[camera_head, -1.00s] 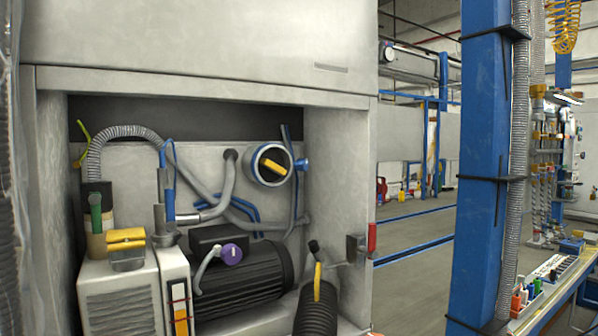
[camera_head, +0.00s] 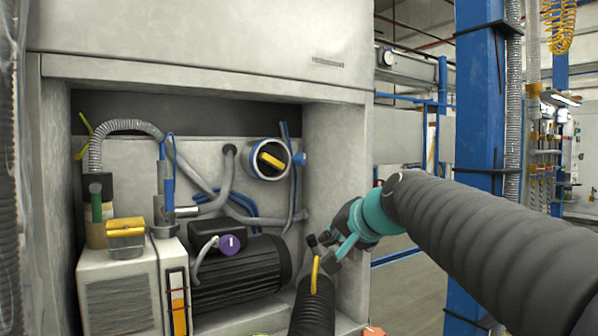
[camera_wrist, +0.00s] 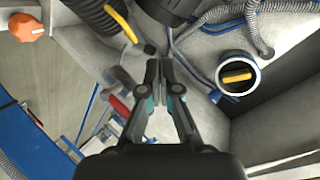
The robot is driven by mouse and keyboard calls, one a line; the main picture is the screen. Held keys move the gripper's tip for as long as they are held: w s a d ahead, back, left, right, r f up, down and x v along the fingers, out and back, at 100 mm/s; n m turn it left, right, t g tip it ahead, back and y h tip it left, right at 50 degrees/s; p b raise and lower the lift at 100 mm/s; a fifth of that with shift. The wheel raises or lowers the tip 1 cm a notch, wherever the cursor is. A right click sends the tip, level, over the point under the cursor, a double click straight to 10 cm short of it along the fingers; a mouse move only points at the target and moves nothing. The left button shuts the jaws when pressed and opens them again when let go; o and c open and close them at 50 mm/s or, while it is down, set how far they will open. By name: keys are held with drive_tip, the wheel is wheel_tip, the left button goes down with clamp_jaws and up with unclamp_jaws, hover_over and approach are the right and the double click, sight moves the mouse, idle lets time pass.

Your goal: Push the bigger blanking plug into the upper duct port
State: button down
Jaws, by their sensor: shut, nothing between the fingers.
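The upper duct port (camera_head: 254,165) is a round pale ring with blue on its rim, on the cabinet's back wall. A dark round plug with a yellow grip bar (camera_head: 272,161) sits in its mouth; I cannot tell how deep. Both the port (camera_wrist: 255,85) and the yellow bar (camera_wrist: 237,76) show at the right in the wrist view. My gripper (camera_head: 328,243) is below and right of the port, in front of the cabinet opening. In the wrist view my gripper (camera_wrist: 158,63) is shut and empty, its fingertips apart from the port and plug.
A black corrugated hose (camera_head: 312,312) with a yellow strap rises below my gripper. A motor with a purple knob (camera_head: 231,245) stands left. The cabinet's right side wall (camera_head: 335,140) is close to my arm. An orange knob (camera_wrist: 27,27) shows in the wrist view.

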sight(278, 163)
drive_tip(key=shift+w+a+r+m+t+y+p, duration=0.3)
drive_tip(key=shift+w+a+r+m+t+y, duration=0.4)
drive_tip(key=shift+w+a+r, duration=2.1)
drive_tip(key=shift+w+a+r+m+t+y+p, duration=0.55)
drive_tip(key=shift+w+r, duration=0.95)
drive_tip(key=shift+w, duration=2.85)
drive_tip(key=shift+w+a+r+m+t+y+p, duration=0.1)
drive_tip(key=shift+w+a+r+m+t+y, duration=0.75)
drive_tip(key=shift+w+a+r, duration=2)
drive_tip(key=shift+w+d+f+p, duration=0.25)
drive_tip(key=shift+w+f, duration=0.1)
drive_tip(key=shift+w, duration=0.3)
drive_tip(key=shift+w+d+f+p, duration=0.25)
drive_tip(key=shift+w+f, duration=0.1)
drive_tip(key=shift+w, duration=0.3)
drive_tip(key=shift+s, duration=0.1)
